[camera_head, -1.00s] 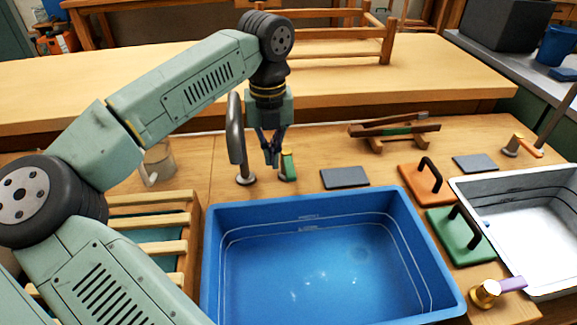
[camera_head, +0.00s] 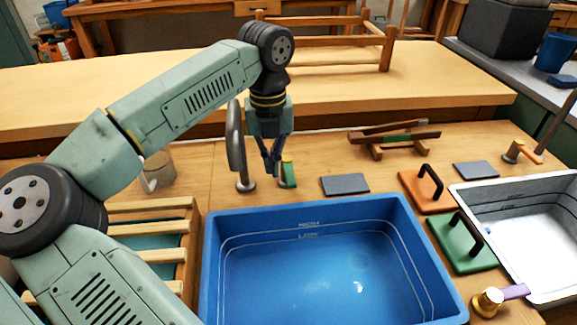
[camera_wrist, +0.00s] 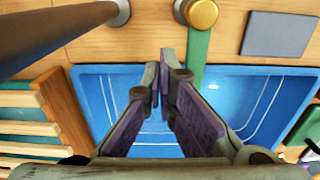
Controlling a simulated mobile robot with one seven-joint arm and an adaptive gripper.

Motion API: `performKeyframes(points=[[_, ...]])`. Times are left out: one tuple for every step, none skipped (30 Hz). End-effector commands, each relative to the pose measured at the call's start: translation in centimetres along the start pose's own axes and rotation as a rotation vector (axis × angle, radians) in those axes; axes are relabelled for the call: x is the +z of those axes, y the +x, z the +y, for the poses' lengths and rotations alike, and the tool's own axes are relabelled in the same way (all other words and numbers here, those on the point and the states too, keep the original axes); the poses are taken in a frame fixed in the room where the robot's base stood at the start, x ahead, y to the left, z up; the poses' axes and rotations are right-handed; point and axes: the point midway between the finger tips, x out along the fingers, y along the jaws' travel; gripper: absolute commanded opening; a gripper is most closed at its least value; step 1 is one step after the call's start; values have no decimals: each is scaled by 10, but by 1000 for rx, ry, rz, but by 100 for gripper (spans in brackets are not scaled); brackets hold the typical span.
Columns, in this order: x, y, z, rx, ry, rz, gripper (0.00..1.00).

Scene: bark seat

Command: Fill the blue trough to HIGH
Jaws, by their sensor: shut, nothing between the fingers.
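The blue trough (camera_head: 225,223) stands in front of the arm. Two pale lines marked HIGH and LOW run around its inner wall. Glints show low inside; I cannot read a water level for sure. A grey tap pipe (camera_head: 236,150) stands behind the trough's left part. Beside it is a tap lever with a green handle (camera_head: 288,172) and a brass knob (camera_wrist: 202,13). In the wrist view the green handle points towards the trough. My gripper (camera_head: 271,168) is shut and empty, just left of the handle; I cannot tell if they touch. Its fingertips also show in the wrist view (camera_wrist: 161,72).
A grey plate (camera_head: 345,184) lies behind the trough. Orange (camera_head: 425,195) and green (camera_head: 462,245) boards with black handles lie right of it, beside a white basin (camera_head: 515,235) and a purple-handled tap (camera_head: 492,298). A wooden slatted rack (camera_head: 150,215) stands left.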

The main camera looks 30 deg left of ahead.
Motion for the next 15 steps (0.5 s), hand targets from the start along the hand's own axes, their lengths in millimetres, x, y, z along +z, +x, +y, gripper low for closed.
performKeyframes(points=[[0,0,0,0,0,0,0],[0,0,0,0,0,0,0],[0,0,0,0,0,0,0],[0,0,0,0,0,0,0],[0,0,0,0,0,0,0],[0,0,0,0,0,0,0],[0,0,0,0,0,0,0],[0,0,0,0,0,0,0],[0,0,0,0,0,0,0],[0,0,0,0,0,0,0],[0,0,0,0,0,0,0],[0,1,0,0,0,0,0],[0,1,0,0,0,0,0],[0,2,0,0,0,0,0],[0,4,0,0,0,0,0]])
